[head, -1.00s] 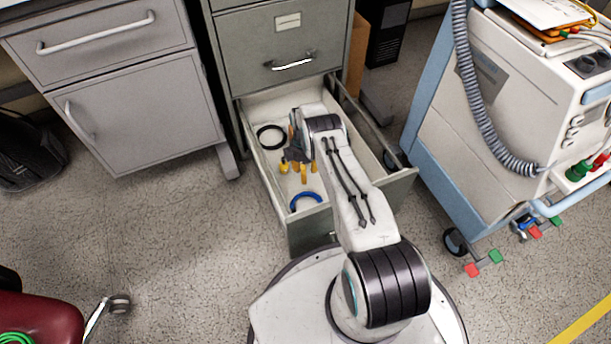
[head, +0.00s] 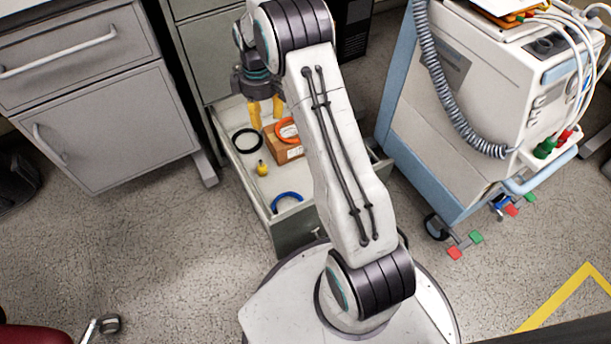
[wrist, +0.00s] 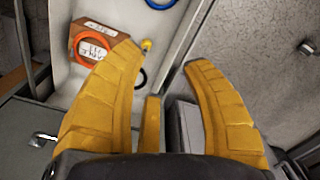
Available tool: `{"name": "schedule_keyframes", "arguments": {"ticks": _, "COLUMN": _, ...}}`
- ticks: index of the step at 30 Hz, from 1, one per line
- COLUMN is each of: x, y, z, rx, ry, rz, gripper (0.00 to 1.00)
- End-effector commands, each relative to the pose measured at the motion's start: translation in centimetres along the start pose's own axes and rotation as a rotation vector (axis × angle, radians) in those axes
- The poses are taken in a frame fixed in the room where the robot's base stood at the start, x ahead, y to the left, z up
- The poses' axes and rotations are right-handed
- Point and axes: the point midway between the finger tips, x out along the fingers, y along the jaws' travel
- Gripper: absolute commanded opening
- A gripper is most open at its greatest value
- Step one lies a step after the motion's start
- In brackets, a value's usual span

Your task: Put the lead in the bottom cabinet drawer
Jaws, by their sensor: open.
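The bottom cabinet drawer (head: 297,234) is pulled open. In it lie a black coil (head: 247,141), a blue coil (head: 287,198), an orange coil (head: 287,129) resting against a labelled brown box (head: 290,152), and a small yellow item (head: 262,168). I cannot tell which of these is the lead. My gripper (head: 266,110) hangs above the drawer, fingers spread and empty. In the wrist view, the open gripper (wrist: 165,62) shows the orange coil (wrist: 92,55) on the box beyond its left finger, apart from it. My arm hides the drawer's right part.
A grey cabinet (head: 115,125) stands to the left. A white and blue machine cart (head: 480,95) with a hanging coiled cord (head: 432,75) stands to the right. Part of a red chair (head: 30,335) shows at lower left.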

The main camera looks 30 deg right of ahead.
Motion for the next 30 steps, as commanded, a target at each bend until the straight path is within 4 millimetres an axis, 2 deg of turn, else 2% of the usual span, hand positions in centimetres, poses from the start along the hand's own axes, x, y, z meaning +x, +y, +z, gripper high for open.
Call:
{"name": "schedule_keyframes", "arguments": {"ticks": 1, "x": -2.3, "y": -1.1, "z": 0.7, "rx": 0.031, "ry": 0.012, "rz": 0.011, "gripper": 0.43}}
{"name": "schedule_keyframes", "arguments": {"ticks": 6, "x": -8.0, "y": -4.9, "z": 3.5, "rx": 0.147, "ry": 0.042, "rz": 0.032, "gripper": 0.43}}
{"name": "schedule_keyframes", "arguments": {"ticks": 12, "x": -12.8, "y": -10.0, "z": 7.9, "rx": 0.283, "ry": 0.082, "rz": 0.052, "gripper": 0.43}}
{"name": "schedule_keyframes", "arguments": {"ticks": 15, "x": -14.3, "y": -12.7, "z": 10.5, "rx": 0.349, "ry": 0.103, "rz": 0.059, "gripper": 0.43}}
{"name": "schedule_keyframes", "arguments": {"ticks": 19, "x": -15.5, "y": -15.9, "z": 13.8, "rx": 0.434, "ry": 0.132, "rz": 0.065, "gripper": 0.43}}
{"name": "schedule_keyframes", "arguments": {"ticks": 24, "x": -15.7, "y": -19.4, "z": 17.6, "rx": 0.525, "ry": 0.163, "rz": 0.068, "gripper": 0.43}}
{"name": "schedule_keyframes", "arguments": {"ticks": 30, "x": -15.2, "y": -21.9, "z": 20.5, "rx": 0.597, "ry": 0.186, "rz": 0.067, "gripper": 0.43}}
